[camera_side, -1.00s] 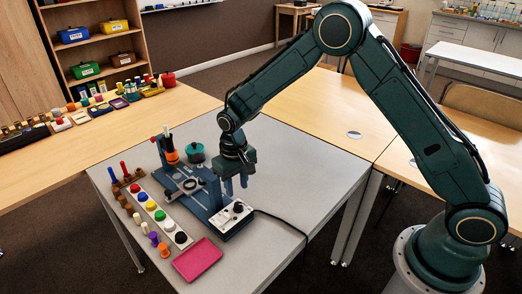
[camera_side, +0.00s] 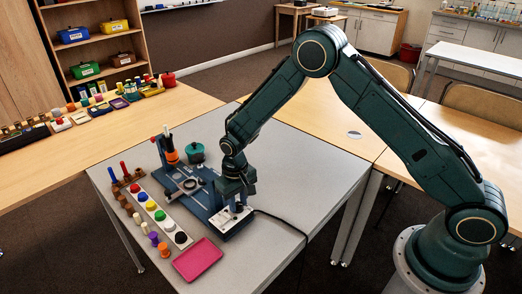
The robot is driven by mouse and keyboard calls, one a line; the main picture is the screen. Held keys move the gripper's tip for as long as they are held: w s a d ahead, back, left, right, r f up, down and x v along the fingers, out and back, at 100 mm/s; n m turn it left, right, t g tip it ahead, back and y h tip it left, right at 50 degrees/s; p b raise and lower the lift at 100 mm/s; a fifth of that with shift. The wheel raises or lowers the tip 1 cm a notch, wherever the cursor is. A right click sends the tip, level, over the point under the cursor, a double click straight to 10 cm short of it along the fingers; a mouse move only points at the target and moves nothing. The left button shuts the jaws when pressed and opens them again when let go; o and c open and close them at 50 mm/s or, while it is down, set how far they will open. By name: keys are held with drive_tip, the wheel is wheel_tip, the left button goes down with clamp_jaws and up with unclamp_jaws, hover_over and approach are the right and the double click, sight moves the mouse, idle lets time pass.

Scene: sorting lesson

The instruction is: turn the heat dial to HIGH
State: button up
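The control box (camera_side: 226,224), dark with a pale top face, sits on the grey table by the front right corner of the blue board. The heat dial cannot be made out; my gripper covers the part of the box where a dark knob showed earlier. My gripper (camera_side: 237,203) points down at the far right part of the box, its fingertips at or just above the top face. Whether the fingers touch the dial, and how far apart they are, I cannot tell. The dial's setting and labels are unreadable at this size.
The blue board (camera_side: 182,186) carries an upright holder with an orange item (camera_side: 172,157). A teal pot (camera_side: 195,152) stands behind. A white strip with coloured knobs (camera_side: 159,215) and a pink tray (camera_side: 197,260) lie left and front. A black cable (camera_side: 282,222) runs right. The table's right side is clear.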

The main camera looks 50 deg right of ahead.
sight(238, 204)
drive_tip(key=shift+c, duration=1.4)
drive_tip(key=shift+n, duration=0.7)
drive_tip(key=o, duration=0.7)
drive_tip(key=shift+r, duration=0.15)
wheel_tip(238, 204, up, 14)
drive_tip(key=shift+f, duration=0.15)
